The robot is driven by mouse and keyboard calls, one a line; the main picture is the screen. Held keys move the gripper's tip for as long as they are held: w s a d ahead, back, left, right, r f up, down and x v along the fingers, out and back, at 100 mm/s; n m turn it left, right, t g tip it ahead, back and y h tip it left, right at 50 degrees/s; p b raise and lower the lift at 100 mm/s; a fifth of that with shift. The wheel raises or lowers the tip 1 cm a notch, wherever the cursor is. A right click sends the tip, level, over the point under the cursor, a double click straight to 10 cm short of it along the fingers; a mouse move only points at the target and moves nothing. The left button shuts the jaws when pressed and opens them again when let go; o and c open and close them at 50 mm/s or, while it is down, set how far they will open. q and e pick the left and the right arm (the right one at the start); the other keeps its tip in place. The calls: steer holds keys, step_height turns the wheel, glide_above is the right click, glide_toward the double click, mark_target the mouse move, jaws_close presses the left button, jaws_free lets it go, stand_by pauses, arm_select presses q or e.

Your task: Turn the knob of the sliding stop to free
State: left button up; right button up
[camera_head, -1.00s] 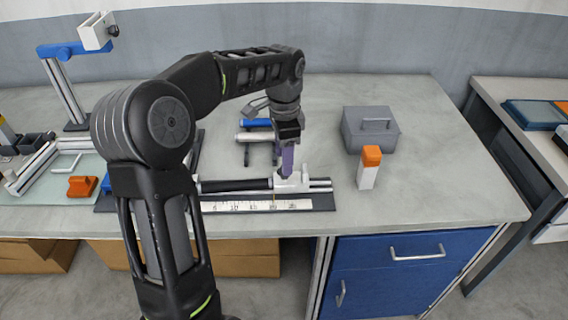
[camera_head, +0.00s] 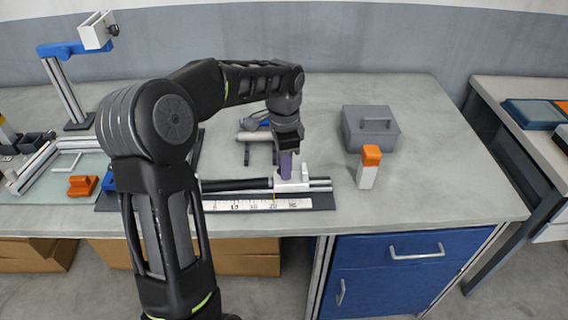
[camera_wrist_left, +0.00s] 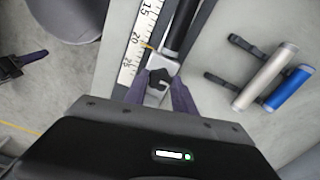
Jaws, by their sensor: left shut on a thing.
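The sliding stop (camera_head: 300,184) is a pale block on the rail (camera_head: 235,186), near the right end of a white printed scale (camera_head: 262,204). In the left wrist view its dark lobed knob (camera_wrist_left: 158,80) sits on top of the pale stop (camera_wrist_left: 153,98). My left gripper (camera_head: 285,165) points down at the stop, and its purple fingers (camera_wrist_left: 160,92) stand on either side of the knob, shut on it. The fingers partly hide the stop in the head view. Which setting the knob points to cannot be told. My right gripper is not in the head view.
A grey lidded box (camera_head: 370,130) and a white block with an orange top (camera_head: 369,168) stand right of the rail. A silver and a blue roller (camera_wrist_left: 275,78) lie beside it. An orange piece (camera_head: 82,186) lies at the left.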

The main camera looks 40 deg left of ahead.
arm_select(q)
jaws_close()
